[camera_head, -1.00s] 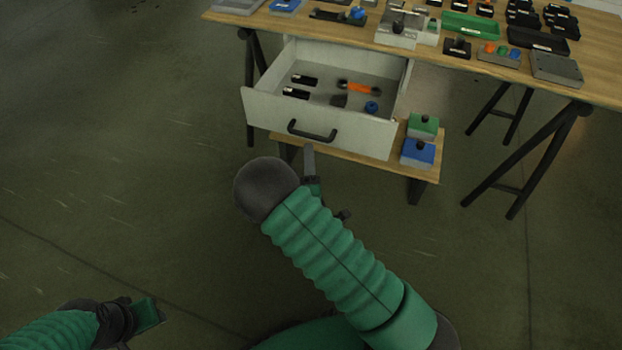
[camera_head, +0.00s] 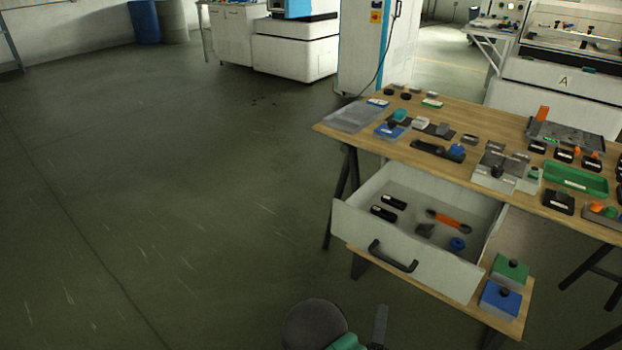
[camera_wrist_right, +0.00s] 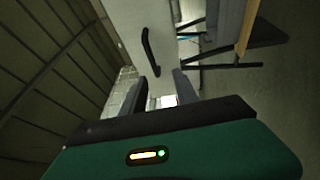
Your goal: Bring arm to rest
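My right gripper (camera_head: 379,328) is at the bottom of the head view, below and in front of the drawer handle (camera_head: 392,256), apart from it. Only a grey finger and part of the dark and green wrist show there. In the right wrist view my right gripper (camera_wrist_right: 161,80) has its two fingers apart with nothing held between them. The black handle (camera_wrist_right: 150,50) shows beyond the fingers on the pale drawer front. The drawer (camera_head: 440,272) stands open under the workbench. My left gripper is outside both views.
The drawer holds an orange tool (camera_head: 449,221), black items and a blue round part (camera_head: 457,243). A lower shelf bears a green-topped block (camera_head: 511,268) and a blue-topped block (camera_head: 500,299). The workbench (camera_head: 330,131) carries many parts. Floor at left is clear.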

